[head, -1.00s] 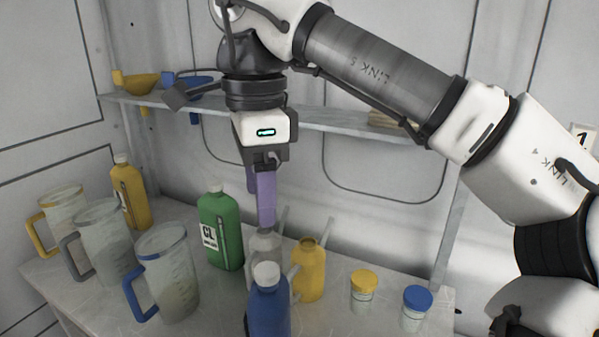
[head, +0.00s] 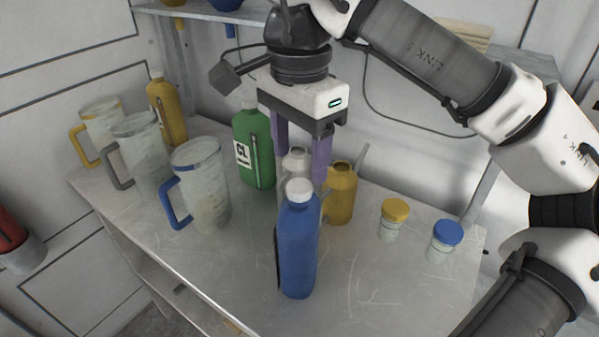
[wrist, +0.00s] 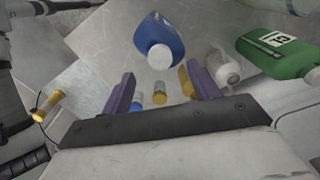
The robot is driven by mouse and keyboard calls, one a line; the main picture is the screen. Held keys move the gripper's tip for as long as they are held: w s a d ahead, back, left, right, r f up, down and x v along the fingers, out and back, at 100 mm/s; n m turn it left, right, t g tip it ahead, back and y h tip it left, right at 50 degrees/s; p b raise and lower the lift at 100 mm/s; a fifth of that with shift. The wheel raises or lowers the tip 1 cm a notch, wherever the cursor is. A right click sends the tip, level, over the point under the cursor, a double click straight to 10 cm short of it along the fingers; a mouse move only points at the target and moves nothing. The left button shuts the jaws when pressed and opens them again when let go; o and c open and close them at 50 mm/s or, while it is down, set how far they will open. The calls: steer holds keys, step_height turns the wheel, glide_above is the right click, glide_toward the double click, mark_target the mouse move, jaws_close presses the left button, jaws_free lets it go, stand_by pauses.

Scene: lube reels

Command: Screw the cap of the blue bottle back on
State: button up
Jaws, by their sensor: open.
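The blue bottle (head: 298,248) stands upright near the front of the table, and its white cap (head: 299,190) sits on its top. I cannot tell how tight the cap is. In the wrist view the blue bottle (wrist: 157,32) and cap (wrist: 160,57) show beyond the finger gap. My gripper (head: 300,168) points down behind the bottle, with its two purple fingers apart and nothing between them. In the wrist view my gripper (wrist: 165,82) is also open, and the cap is apart from both fingers.
A grey-white can (head: 295,163) and yellow can (head: 341,195) stand close behind the bottle, near my fingers. A green bottle (head: 256,155) and clear jugs (head: 200,190) stand left. Yellow-lidded (head: 395,212) and blue-lidded jars (head: 446,238) stand right. The front table is clear.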

mark_target(299, 185)
steer(key=shift+f, duration=2.25)
steer(key=c, duration=1.1)
steer(key=shift+o, duration=0.2)
steer(key=m, duration=0.3)
steer(key=shift+f+b, duration=0.1)
steer(key=shift+b, duration=0.3)
steer(key=shift+m, duration=1.1)
steer(key=shift+m+b, duration=0.55)
steer(key=shift+m, duration=0.45)
steer(key=m, duration=0.3)
